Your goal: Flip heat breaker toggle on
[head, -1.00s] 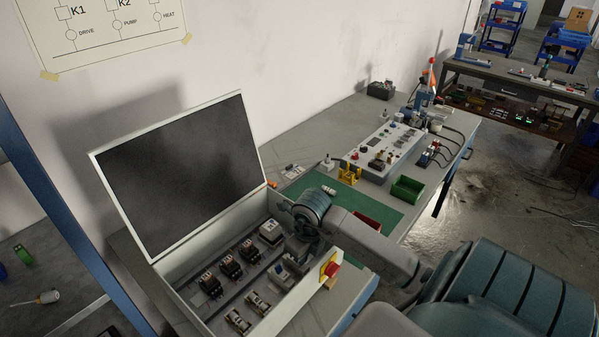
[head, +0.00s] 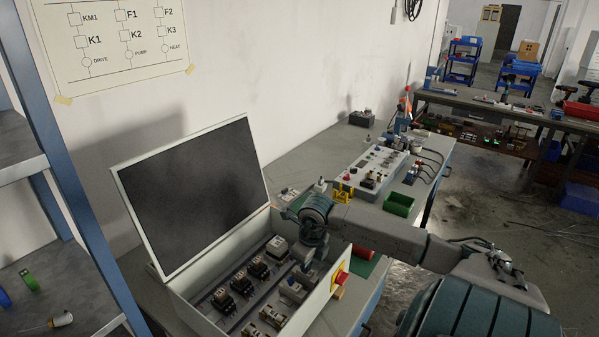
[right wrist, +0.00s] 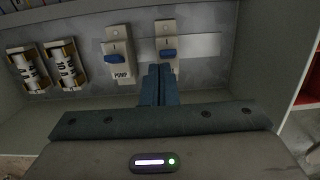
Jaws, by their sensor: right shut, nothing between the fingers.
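The open grey control box (head: 189,309) shows in the head view, its lid raised. In the right wrist view, a breaker with a blue toggle (right wrist: 168,53) sits at the right of a rail; my fingers hide its lower front, so I cannot read its label. The breaker marked PUMP (right wrist: 117,50) stands to its left. My right gripper (right wrist: 158,68) is shut and empty, its tips just below the right blue toggle; I cannot tell whether they touch it. In the head view my right wrist hangs over the box's right part. My left gripper is not in view.
Two fuse-like cylinders (right wrist: 48,68) sit left of the breakers. The box walls stand close around my gripper. A red emergency knob (head: 342,278) is on the box's right wall. A green bin (head: 399,204) and a control panel (head: 372,167) stand farther along the bench.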

